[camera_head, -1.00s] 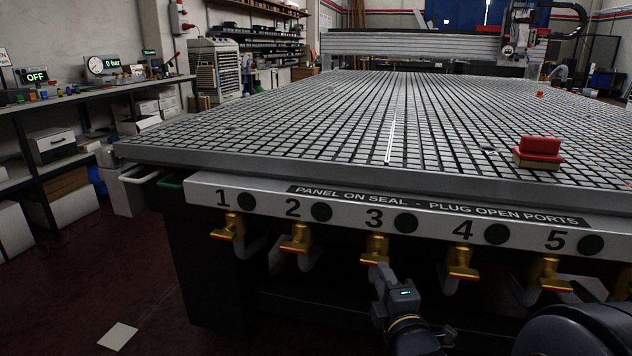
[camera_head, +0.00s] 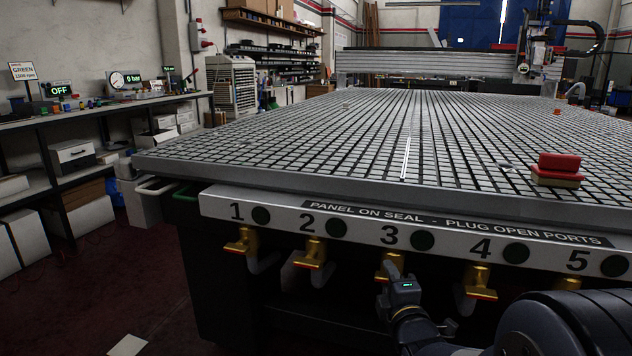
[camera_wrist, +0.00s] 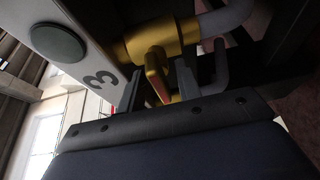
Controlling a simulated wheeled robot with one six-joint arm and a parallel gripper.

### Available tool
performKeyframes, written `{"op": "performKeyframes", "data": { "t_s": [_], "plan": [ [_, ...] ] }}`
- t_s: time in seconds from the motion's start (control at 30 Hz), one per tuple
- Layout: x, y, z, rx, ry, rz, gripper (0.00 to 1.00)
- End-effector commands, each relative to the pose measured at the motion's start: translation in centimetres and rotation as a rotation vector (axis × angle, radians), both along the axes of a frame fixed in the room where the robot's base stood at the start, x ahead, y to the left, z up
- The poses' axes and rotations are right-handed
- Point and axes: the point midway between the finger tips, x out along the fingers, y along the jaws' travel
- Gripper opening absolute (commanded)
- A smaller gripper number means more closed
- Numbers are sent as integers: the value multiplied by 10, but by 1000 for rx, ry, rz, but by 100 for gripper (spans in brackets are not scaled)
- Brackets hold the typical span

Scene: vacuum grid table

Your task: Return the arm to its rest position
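My gripper (camera_head: 392,272) is at the yellow valve under number 3 (camera_head: 384,262), at the table's front edge, and hides part of it in the head view. In the wrist view, the valve's yellow body (camera_wrist: 165,38) and its red-edged handle (camera_wrist: 156,72) are close ahead of my gripper (camera_wrist: 160,85). The fingers stand apart, with the handle between or just beyond them. Whether they touch it is unclear. My arm reaches in low from the lower right of the head view.
The other valves, such as number 2 (camera_head: 311,254) and number 4 (camera_head: 478,280), hang along the numbered front panel (camera_head: 455,225). A red block (camera_head: 558,165) stands on the grid table (camera_head: 290,150). Shelving (camera_head: 45,150) lines the left, with open floor between.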

Motion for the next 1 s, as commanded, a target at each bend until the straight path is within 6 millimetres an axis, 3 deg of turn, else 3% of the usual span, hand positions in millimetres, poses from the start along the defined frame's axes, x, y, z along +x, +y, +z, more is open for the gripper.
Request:
{"op": "performKeyframes", "data": {
  "t_s": [0.17,0.7,1.0],
  "plan": [
    [-14,-2,1,20,-5,-1,33],
    [-109,-9,1,20,-5,-2,33],
    [-54,-4,-3,20,-6,2,33]
  ]
}}
